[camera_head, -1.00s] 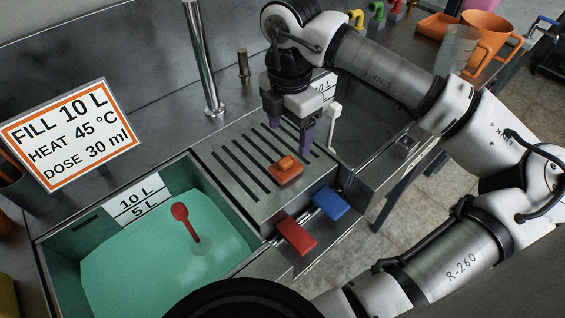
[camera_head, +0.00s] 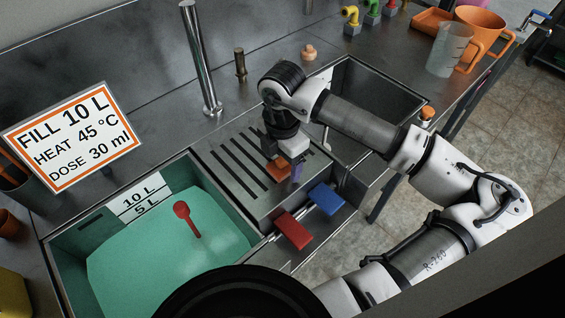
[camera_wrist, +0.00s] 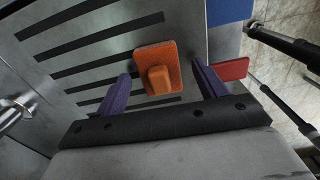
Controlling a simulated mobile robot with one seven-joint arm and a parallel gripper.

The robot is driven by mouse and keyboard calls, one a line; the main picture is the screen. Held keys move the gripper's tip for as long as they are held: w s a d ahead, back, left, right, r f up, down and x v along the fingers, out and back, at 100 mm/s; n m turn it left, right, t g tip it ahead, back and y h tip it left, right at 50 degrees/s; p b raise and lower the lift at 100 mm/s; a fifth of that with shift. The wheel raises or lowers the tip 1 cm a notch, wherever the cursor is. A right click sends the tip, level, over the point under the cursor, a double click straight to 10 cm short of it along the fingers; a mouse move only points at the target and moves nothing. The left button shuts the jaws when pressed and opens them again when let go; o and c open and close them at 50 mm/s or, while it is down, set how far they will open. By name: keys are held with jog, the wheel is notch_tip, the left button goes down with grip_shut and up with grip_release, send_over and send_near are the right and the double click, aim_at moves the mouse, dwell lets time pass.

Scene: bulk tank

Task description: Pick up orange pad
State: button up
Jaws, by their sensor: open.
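The orange pad (camera_head: 277,170) lies on the slotted drain surface between the two basins, partly covered by my gripper in the head view. In the wrist view the orange pad (camera_wrist: 157,69) shows whole, a square plate with a raised block grip. My gripper (camera_head: 284,166) is low over the drain surface, right at the pad. In the wrist view my gripper (camera_wrist: 160,84) has its two purple fingers apart, one on either side of the pad. The pad sits a little nearer the left finger.
A slotted steel drainboard (camera_head: 228,171) lies under the pad. A teal-filled tank (camera_head: 150,262) with a red ladle (camera_head: 184,213) is at the left. A red pedal-like block (camera_head: 292,229) and a blue one (camera_head: 328,200) stick out in front. An empty basin (camera_head: 372,80) lies behind my arm.

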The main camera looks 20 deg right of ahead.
jog(key=shift+c, duration=0.3)
jog(key=c, duration=1)
jog(key=shift+r, duration=0.15)
